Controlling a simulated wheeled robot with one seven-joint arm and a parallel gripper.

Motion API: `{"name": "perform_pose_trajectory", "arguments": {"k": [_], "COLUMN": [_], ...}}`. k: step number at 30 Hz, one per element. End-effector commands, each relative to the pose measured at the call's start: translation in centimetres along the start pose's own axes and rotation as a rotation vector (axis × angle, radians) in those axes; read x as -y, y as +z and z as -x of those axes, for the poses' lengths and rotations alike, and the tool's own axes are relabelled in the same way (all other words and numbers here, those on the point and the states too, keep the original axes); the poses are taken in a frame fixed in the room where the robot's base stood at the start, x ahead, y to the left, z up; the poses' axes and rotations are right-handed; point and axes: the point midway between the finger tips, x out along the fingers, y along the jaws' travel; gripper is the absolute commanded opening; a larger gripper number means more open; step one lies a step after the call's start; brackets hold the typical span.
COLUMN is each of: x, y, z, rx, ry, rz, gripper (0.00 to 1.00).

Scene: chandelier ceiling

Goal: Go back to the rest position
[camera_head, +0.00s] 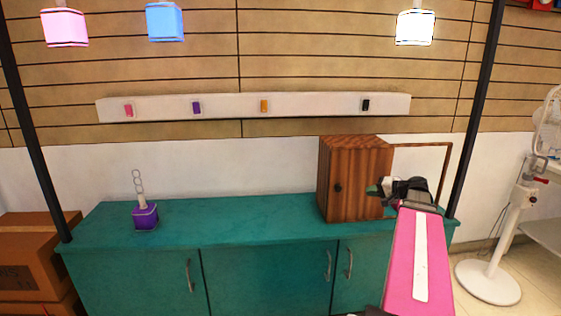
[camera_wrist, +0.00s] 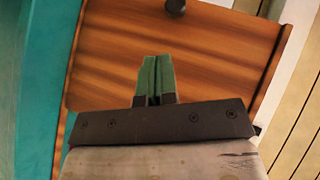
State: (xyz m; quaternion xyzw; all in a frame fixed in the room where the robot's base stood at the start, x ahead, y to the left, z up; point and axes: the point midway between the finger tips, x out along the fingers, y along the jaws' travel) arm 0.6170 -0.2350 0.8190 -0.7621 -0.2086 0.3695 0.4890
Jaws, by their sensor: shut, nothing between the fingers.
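My gripper (camera_head: 374,190) is in front of the right part of a wooden cabinet box (camera_head: 347,180) on the teal counter (camera_head: 240,212). In the wrist view, my gripper (camera_wrist: 155,76) has its green fingers together with nothing between them. The striped wooden face of the box (camera_wrist: 110,70) fills much of that view, with a dark round knob (camera_wrist: 175,7) at the top. In the head view, my pink arm reaches up from the lower right and hides part of the counter.
A purple pot with a ringed stick (camera_head: 146,217) stands at the counter's left. A white wall strip (camera_head: 310,104) carries several coloured switches. Pink, blue and white lamps (camera_head: 415,28) hang above. Cardboard boxes (camera_head: 35,255) stand at left, a white fan (camera_head: 505,230) at right. The counter's middle is clear.

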Motion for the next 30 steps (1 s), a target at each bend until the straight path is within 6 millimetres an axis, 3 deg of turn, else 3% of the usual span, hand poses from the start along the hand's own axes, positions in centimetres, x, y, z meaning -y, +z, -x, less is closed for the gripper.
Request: {"name": "perform_pose_trajectory", "arguments": {"k": [6,12,21,25,30], "x": [-3.3,-6.4,-10.2,-11.4,-12.2], "y": [7.9,15.1,24.9,28.0,30.3], "z": [-7.3,-11.9,-15.3,-15.7,-15.8], "rx": [0.169,0.314,0.491,0.545,0.582], "ry": [0.229,0.457,0.793,0.918,1.022], "rz": [0.013,0.067,0.228,0.314,0.399], "gripper": [0.00,0.00,0.00,0.00,0.00]}}
